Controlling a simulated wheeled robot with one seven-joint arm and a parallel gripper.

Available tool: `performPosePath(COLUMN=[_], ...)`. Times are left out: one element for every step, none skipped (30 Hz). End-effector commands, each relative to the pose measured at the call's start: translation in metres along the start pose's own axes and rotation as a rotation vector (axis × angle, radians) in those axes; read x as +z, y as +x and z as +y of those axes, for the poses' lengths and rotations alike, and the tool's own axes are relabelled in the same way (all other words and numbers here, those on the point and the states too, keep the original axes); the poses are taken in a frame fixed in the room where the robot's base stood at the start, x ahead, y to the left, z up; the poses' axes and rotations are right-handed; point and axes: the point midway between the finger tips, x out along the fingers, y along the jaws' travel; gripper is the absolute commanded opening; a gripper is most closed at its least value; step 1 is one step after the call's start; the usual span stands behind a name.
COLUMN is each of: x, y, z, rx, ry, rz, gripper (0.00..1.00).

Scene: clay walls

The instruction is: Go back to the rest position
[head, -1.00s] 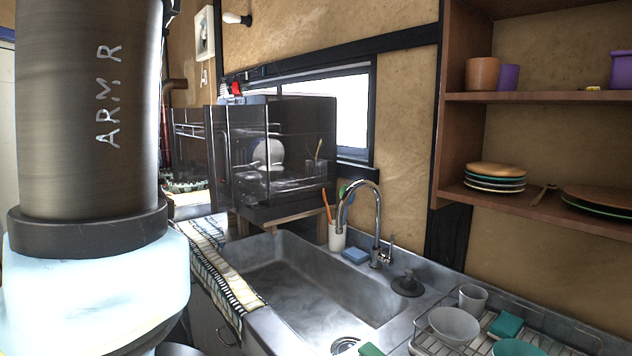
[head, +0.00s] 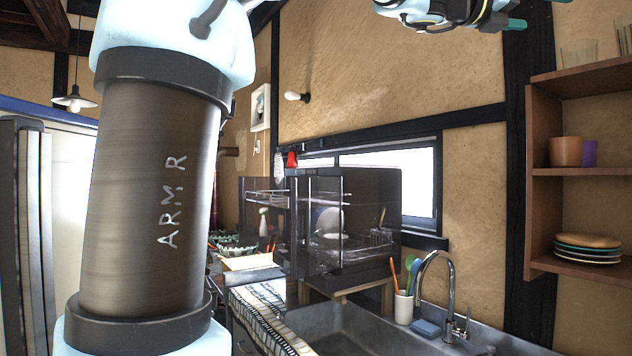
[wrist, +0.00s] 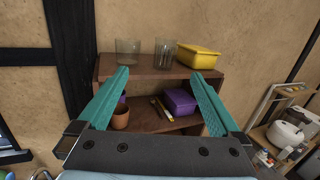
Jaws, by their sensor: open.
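My gripper (wrist: 161,85) is open in the wrist view, its two teal fingers spread wide with nothing between them. The fingers point toward a wooden wall shelf (wrist: 185,74), and a gap appears to separate them from it. In the head view, part of my gripper's wrist shows at the top edge, with a teal fingertip at the upper right. My raised arm fills the left of the head view and hides part of the room.
The sink (head: 345,330) with its tap (head: 447,285) lies low in the head view, beside a dark glass-fronted cabinet (head: 345,220). The shelf bears glasses (wrist: 165,52), a yellow box (wrist: 199,57), a purple box (wrist: 180,102) and a terracotta pot (wrist: 121,118). Bare wall lies mid-view.

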Motion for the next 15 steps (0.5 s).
performPosePath(x=[-0.007, -0.009, -0.012, -0.015, -0.017, -0.021, -0.024, -0.028, -0.033, -0.037, -0.042, -0.048, -0.054, -0.059, -0.068], y=[0.001, 0.001, 0.000, 0.000, -0.001, -0.002, -0.003, -0.004, -0.005, -0.007, -0.008, -0.011, -0.013, -0.016, -0.020], z=[0.007, 0.011, 0.016, 0.020, 0.025, 0.031, 0.036, 0.042, 0.050, 0.056, 0.063, 0.072, 0.080, 0.089, 0.100], rx=[0.015, 0.024, 0.036, 0.046, 0.057, 0.072, 0.083, 0.097, 0.118, 0.131, 0.150, 0.174, 0.194, 0.216, 0.245], ry=[-0.034, -0.054, -0.084, -0.105, -0.128, -0.161, -0.186, -0.214, -0.254, -0.284, -0.320, -0.367, -0.406, -0.446, -0.501], rz=[0.003, 0.002, -0.002, -0.003, -0.005, -0.009, -0.011, -0.013, -0.018, -0.021, -0.025, -0.031, -0.036, -0.043, -0.051], gripper=[1.00, 1.00, 1.00, 1.00, 1.00, 1.00, 1.00, 1.00, 1.00, 1.00, 1.00, 1.00, 1.00, 1.00, 1.00])
